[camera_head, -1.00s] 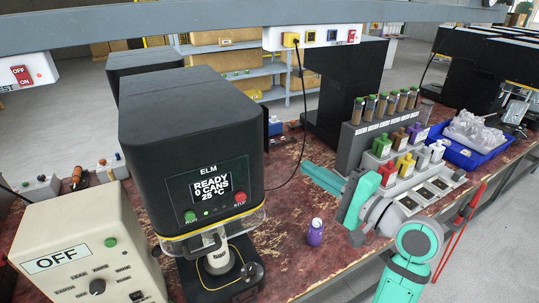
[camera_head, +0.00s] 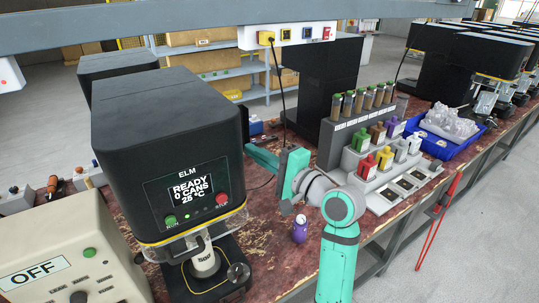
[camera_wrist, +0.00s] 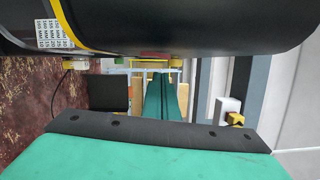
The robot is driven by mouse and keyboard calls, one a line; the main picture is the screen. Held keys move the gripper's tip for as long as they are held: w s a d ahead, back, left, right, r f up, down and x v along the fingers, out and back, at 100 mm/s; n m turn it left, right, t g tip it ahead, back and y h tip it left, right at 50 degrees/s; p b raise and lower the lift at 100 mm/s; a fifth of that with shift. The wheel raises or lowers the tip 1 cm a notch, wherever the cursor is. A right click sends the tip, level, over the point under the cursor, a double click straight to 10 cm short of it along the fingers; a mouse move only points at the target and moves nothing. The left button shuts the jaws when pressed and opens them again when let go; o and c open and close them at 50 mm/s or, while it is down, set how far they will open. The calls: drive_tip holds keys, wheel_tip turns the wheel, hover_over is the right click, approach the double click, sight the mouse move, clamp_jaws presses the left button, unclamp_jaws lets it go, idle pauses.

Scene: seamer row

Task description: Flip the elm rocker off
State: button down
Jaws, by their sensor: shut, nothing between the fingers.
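The ELM machine (camera_head: 168,150) is a black unit in the head view, its screen (camera_head: 190,190) reading READY, 0 CANS, 25 °C. No rocker labelled elm can be read. A small red switch (camera_head: 326,34) sits on the white overhead socket strip (camera_head: 296,42); its position cannot be told. My gripper (camera_head: 252,152) is beside the ELM's right side, fingers pointing left and shut on nothing. In the wrist view my shut teal fingers (camera_wrist: 163,95) point away, below a black rounded body (camera_wrist: 130,20) with a yellow band.
A yellow plug (camera_head: 266,38) in the strip carries a hanging black cord. A cream control box (camera_head: 62,235) showing OFF stands front left. A purple bottle (camera_head: 299,230), a rack of coloured bottles (camera_head: 383,150) and a blue tray (camera_head: 455,152) occupy the bench.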

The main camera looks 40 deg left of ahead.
drive_tip(key=shift+s+a+r, duration=0.1)
drive_tip(key=shift+s+a, duration=0.15)
drive_tip(key=shift+s, duration=0.6)
drive_tip(key=shift+w, duration=0.1)
drive_tip(key=w+d, duration=0.3)
drive_tip(key=d, duration=0.8)
drive_tip(key=shift+w+d+r, duration=0.15)
drive_tip(key=shift+r, duration=0.25)
drive_tip(key=shift+f, duration=0.1)
